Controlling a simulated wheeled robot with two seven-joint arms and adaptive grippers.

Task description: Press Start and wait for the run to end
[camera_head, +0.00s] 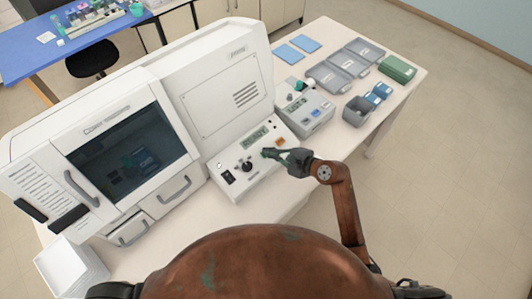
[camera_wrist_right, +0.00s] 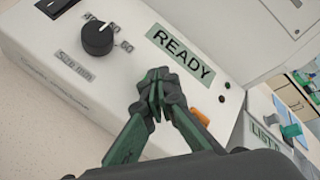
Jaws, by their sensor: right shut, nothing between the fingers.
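The stainer's sloped white control panel (camera_head: 230,188) stands at the front right of the big white machine (camera_head: 215,85). Its display (camera_head: 253,137) reads READY, clearly so in the right wrist view (camera_wrist_right: 181,55). A black knob (camera_wrist_right: 98,39) with a number scale sits left of the display. An orange button (camera_head: 281,141) lies right of the fingers, partly hidden by them in the wrist view (camera_wrist_right: 201,117). My right gripper (camera_head: 266,153) is shut and empty, its fingertips (camera_wrist_right: 157,82) over the panel just below the display. They hide what lies under them; I cannot tell whether they touch. My left gripper is not in view.
A smaller device (camera_head: 305,112) with a display and teal knob stands right of the panel. Grey trays (camera_head: 327,77), a green box (camera_head: 397,69) and blue pads (camera_head: 289,52) lie farther back on the white table. A white bin (camera_head: 72,268) is at the lower left.

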